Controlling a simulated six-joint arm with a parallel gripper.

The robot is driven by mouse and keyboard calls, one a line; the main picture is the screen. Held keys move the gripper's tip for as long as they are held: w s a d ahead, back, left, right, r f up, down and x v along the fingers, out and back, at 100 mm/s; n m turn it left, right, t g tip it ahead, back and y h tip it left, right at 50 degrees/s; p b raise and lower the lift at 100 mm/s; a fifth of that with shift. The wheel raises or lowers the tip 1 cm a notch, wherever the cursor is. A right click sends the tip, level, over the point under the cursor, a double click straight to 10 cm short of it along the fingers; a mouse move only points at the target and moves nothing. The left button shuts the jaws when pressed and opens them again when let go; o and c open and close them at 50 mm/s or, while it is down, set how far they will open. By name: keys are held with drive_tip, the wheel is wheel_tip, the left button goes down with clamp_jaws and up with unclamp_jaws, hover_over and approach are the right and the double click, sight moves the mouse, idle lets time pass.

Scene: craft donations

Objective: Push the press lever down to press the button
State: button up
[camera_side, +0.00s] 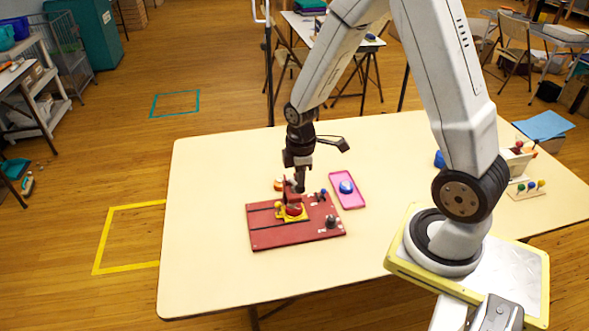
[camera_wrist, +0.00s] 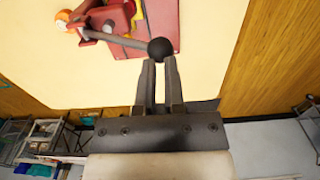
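A red board (camera_side: 265,234) lies on the table and carries a small press with a yellow base (camera_side: 282,215) and red parts. In the wrist view, a grey press lever (camera_wrist: 128,43) runs from a red bracket (camera_wrist: 90,22) to a black ball knob (camera_wrist: 160,49). My gripper (camera_wrist: 160,62) has a narrow gap between its fingers, and the knob shows right at the fingertips. I cannot tell whether they touch. In the side view my gripper (camera_side: 300,188) points down over the press and hides part of it. The button cannot be made out clearly.
A pink tray (camera_side: 337,177) with a blue and white round thing lies right of the board. A dark knob (camera_side: 332,221) stands on the board's right corner. Small coloured items stand at the table's far right. The table's left and front are clear.

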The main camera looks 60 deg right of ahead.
drive_tip(key=shift+s+a+f, duration=0.2)
drive_tip(key=shift+s+f, duration=0.05)
drive_tip(key=shift+f, duration=0.3)
drive_tip(key=shift+s+a+f, duration=0.2)
drive_tip(key=shift+f, duration=0.3)
idle(1.4)
drive_tip(key=shift+s+a+f, duration=0.15)
drive_tip(key=shift+a+f, duration=0.05)
drive_tip(key=shift+f, duration=0.5)
drive_tip(key=shift+s+a+f, duration=0.15)
drive_tip(key=shift+f, duration=0.55)
idle(2.6)
drive_tip(key=shift+r, duration=0.1)
wheel_tip(320, 180, up, 8)
drive_tip(key=shift+r, duration=0.2)
idle(1.1)
